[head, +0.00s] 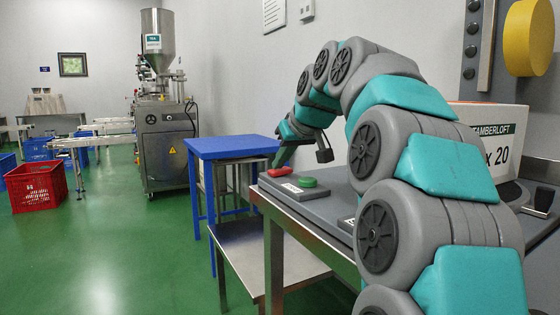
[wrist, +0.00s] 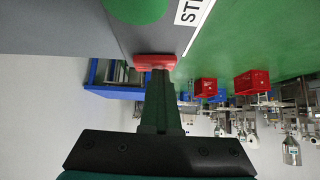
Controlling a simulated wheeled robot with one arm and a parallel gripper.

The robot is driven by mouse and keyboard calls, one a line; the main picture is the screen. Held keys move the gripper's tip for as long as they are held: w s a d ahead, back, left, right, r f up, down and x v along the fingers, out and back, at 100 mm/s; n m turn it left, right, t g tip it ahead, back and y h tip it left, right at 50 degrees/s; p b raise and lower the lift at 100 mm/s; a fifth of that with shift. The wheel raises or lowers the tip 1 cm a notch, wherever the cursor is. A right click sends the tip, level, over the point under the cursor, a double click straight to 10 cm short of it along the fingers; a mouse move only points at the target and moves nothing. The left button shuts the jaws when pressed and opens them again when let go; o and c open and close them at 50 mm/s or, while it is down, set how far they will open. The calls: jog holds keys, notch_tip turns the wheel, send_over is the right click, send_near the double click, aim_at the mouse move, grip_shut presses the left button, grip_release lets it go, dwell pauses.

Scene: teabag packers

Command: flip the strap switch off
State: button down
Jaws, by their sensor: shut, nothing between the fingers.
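The strap switch's red button (head: 291,171) and round green button (head: 307,182) are on a grey panel at the far left end of the grey bench. In the wrist view, the red button (wrist: 150,61) is right at my fingertips, and the green button (wrist: 136,8) is cut off by the top edge. My gripper (head: 274,166) is shut and empty, with its dark green fingers slanting down to the red button. My gripper also shows in the wrist view (wrist: 160,72). The tips appear to touch the red button, but I cannot tell if it is pressed.
A white label (wrist: 190,12) beginning "ST" lies beside the buttons. A blue table (head: 232,146) stands just behind the bench end. A white carton (head: 500,125) sits on the bench behind my arm. Green floor to the left is open, with a red crate (head: 36,185).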

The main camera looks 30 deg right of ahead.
jog(key=shift+d+f, duration=0.7)
jog(key=shift+d, duration=0.1)
notch_tip(320, 180, up, 5)
jog(key=p, duration=0.2)
jog(key=shift+p, duration=0.4)
jog(key=v, duration=1)
jog(key=shift+r, duration=0.2)
jog(key=shift+a, duration=0.1)
